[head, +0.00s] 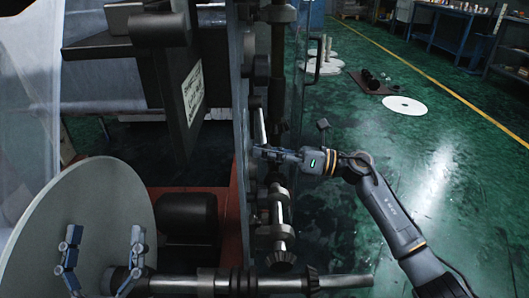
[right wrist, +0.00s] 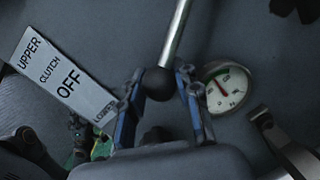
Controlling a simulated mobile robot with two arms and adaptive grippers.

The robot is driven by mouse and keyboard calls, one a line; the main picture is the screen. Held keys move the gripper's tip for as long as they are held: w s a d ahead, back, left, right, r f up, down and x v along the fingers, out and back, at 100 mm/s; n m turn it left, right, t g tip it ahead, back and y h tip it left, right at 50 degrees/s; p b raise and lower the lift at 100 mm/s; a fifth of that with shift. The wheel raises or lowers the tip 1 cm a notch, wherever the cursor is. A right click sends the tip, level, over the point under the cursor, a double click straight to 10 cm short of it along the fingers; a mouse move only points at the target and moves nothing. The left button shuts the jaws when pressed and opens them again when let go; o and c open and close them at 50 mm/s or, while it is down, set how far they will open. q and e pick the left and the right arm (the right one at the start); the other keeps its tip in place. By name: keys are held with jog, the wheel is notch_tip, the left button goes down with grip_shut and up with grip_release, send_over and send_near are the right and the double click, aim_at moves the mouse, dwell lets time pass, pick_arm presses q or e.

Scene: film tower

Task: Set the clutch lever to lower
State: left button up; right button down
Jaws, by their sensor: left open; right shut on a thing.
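The clutch lever, a metal rod (right wrist: 177,36) with a black ball knob (right wrist: 159,84), shows in the right wrist view. The rod runs from the knob up to the top edge, where its far end is out of view. My right gripper (right wrist: 161,78) is shut on the knob, one blue finger on each side. A white label (right wrist: 60,82) left of it reads UPPER, CLUTCH, OFF, with a partly hidden last word at its lower end. In the head view my right gripper (head: 259,152) reaches the machine's side panel. My left gripper (head: 102,262) is open at the lower left.
A round pressure gauge (right wrist: 228,87) sits on the panel right of the knob. In the head view, shafts and gears (head: 279,215) run close beside my right gripper. A large grey disc (head: 75,205) lies behind my left gripper. Green floor (head: 440,150) at right is mostly clear.

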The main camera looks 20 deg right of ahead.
jog(key=shift+d+f, duration=0.1)
jog(key=shift+f, duration=0.05)
jog(key=c, duration=1.1)
grip_release()
jog(key=shift+o, duration=0.7)
jog(key=shift+d, duration=0.1)
jog(key=v, duration=1.2)
